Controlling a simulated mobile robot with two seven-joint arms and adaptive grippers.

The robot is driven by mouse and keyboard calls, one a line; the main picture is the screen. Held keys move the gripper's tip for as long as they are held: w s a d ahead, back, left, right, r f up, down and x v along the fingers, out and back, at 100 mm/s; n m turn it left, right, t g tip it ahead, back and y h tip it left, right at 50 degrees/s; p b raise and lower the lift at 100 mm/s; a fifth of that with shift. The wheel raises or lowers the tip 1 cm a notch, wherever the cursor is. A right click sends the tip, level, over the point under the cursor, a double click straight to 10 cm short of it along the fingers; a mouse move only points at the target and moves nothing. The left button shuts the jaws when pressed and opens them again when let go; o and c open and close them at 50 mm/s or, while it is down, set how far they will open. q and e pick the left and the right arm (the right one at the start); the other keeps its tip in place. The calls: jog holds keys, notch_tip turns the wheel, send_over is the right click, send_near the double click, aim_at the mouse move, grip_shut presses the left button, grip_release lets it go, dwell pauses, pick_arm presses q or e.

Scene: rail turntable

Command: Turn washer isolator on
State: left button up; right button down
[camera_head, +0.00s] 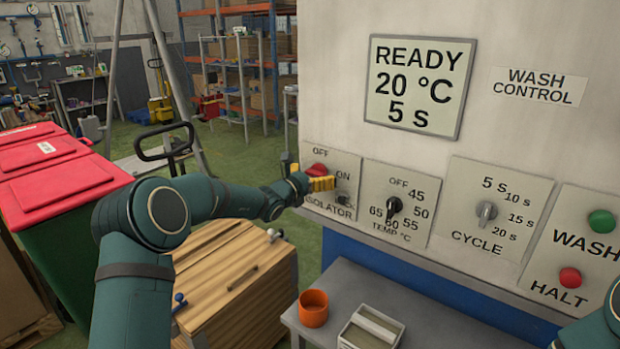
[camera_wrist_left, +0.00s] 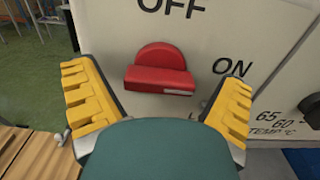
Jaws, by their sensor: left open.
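The washer isolator is a red knob (camera_head: 317,169) on the panel marked OFF, ON and ISOLATOR, left of the other dials. In the left wrist view the red knob (camera_wrist_left: 160,70) has a round back and a bar lying about level, with a white mark at the bar's right end, on the ON side. OFF is above it and ON to its right. My left gripper (camera_head: 309,178) is at the knob. Its yellow fingers are open, one on each side of the knob, apart from it in the wrist view. My right gripper is out of view.
The display (camera_head: 420,85) reads READY, 20 °C, 5 s. The TEMP dial (camera_head: 394,205), CYCLE dial (camera_head: 487,211), green WASH button (camera_head: 602,221) and red HALT button (camera_head: 570,278) lie to the right. Below are an orange cup (camera_head: 313,309), a tray (camera_head: 370,330) and a wooden crate (camera_head: 235,290).

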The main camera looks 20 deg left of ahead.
pick_arm(q)
jog(key=v, duration=1.2)
jog(key=s+d+f+m+g+h, duration=0.1)
jog(key=s+d+f+m+g, duration=0.5)
jog(key=f, duration=0.5)
jog(key=s+d+f+m+g, duration=0.5)
jog(key=s+d+f, duration=0.25)
jog(key=f, duration=0.45)
jog(key=s+d+f+m+g+y, duration=0.1)
jog(key=s+f+m+g, duration=0.1)
jog(key=s+f+m, duration=0.4)
jog(key=s+d+f+m+g+y, duration=0.2)
jog(key=s+f+m, duration=0.5)
jog(key=s+m, duration=0.6)
jog(key=shift+s+d+f+g, duration=0.25)
jog(key=shift+s+g, duration=0.05)
jog(key=shift+s, duration=0.8)
